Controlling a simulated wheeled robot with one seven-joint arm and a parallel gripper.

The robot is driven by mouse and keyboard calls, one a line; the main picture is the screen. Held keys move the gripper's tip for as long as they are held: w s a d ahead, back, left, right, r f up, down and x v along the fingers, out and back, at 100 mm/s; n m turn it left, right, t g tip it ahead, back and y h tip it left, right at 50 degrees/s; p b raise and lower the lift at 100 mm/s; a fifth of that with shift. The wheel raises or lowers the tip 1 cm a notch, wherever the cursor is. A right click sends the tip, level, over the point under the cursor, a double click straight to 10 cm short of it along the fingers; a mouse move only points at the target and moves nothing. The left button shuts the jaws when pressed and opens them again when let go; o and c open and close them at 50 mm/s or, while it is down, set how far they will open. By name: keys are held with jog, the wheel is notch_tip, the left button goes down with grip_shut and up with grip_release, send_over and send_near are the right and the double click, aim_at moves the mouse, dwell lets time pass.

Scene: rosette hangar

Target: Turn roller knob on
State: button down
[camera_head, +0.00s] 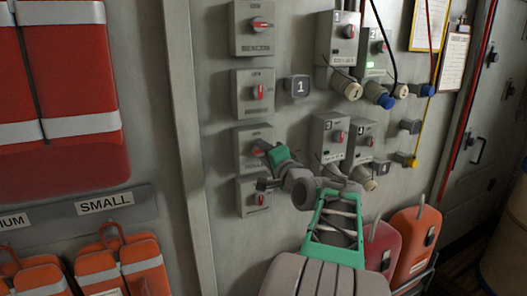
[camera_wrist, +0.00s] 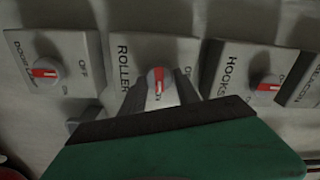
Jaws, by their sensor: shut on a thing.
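The roller knob (camera_wrist: 157,82) is red and white, on a grey plate labelled ROLLER (camera_wrist: 123,62). In the head view its box (camera_head: 246,140) is third down in a column of boxes, and the knob there is largely hidden by my gripper (camera_head: 265,149). In the wrist view my gripper (camera_wrist: 160,92) has one grey fingertip on each side of the knob and is shut on it. The knob's red stripe runs roughly up and down in that view. The lettering right of the knob is partly cut off by it and unreadable.
The hooks knob (camera_wrist: 268,84) and door knob (camera_wrist: 46,70) sit close on either side. The beacon box (camera_head: 252,27) is at the column's top. Numbered boxes with cables (camera_head: 337,40) are to the right. Orange cases (camera_head: 414,240) stand below right, and orange packs (camera_head: 135,262) hang at left.

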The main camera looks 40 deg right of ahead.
jog(key=shift+m, duration=0.6)
jog(key=c, duration=0.9)
grip_release()
jog(key=b+v, duration=0.2)
jog(key=v, duration=0.5)
jog(key=shift+s+a, duration=0.2)
jog(key=shift+s, duration=0.2)
